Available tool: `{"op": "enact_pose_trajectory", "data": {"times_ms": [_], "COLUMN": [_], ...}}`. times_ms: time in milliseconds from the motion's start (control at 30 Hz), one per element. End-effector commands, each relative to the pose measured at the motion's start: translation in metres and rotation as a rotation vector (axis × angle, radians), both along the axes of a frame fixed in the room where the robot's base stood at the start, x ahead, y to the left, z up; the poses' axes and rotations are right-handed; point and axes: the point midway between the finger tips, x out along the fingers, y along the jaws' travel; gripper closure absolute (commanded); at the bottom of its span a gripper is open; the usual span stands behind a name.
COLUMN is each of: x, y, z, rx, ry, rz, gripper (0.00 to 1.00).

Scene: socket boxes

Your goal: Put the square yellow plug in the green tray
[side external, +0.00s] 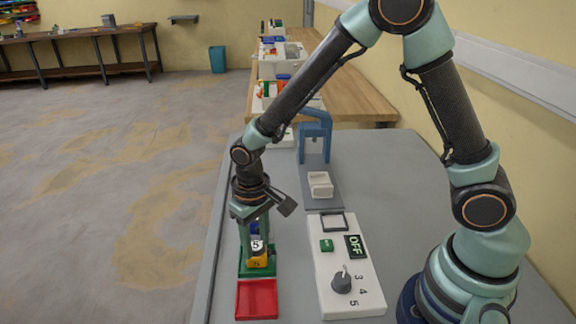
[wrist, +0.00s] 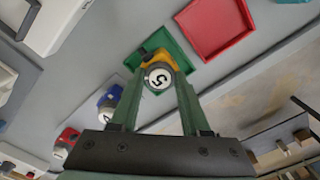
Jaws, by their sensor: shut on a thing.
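The yellow plug (side external: 259,262) has a pale round cap marked 5, which also shows in the wrist view (wrist: 158,77). My gripper (side external: 257,247) points down and is shut on the plug, with one green finger on each side of the cap. The plug is over or inside the green tray (side external: 258,274), within its outline in both views. I cannot tell whether it touches the tray floor. The tray's rim and a bare part of its floor show in the wrist view (wrist: 172,41).
An empty red tray (side external: 257,301) adjoins the green one. A white panel (side external: 331,282) with a knob and an OFF sign stands to the right. A blue frame (side external: 315,130) is behind it. Blue (wrist: 108,98) and red (wrist: 66,139) plugs show in the wrist view.

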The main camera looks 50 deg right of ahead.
Motion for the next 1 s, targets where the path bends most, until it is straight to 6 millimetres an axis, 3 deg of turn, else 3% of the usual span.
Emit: {"op": "enact_pose_trajectory", "data": {"times_ms": [267,300,367,400,600,667,1000], "x": [0.0004,0.0004,0.0004,0.0003,0.0003,0.0000,0.0005], "y": [0.0001,0.0001,0.0001,0.0001,0.0001,0.0000,0.0002], "z": [-0.0001,-0.0001,-0.0001,-0.0001,-0.0001,-0.0003,0.0037], "rx": [0.000,0.000,0.000,0.000,0.000,0.000,0.001], "ry": [-0.001,-0.001,-0.001,-0.001,-0.001,0.000,-0.002], "rz": [0.000,0.000,0.000,0.000,0.000,0.000,0.000], "gripper": [1.00,0.46,0.23,0.19,0.19,0.00,0.00]}}
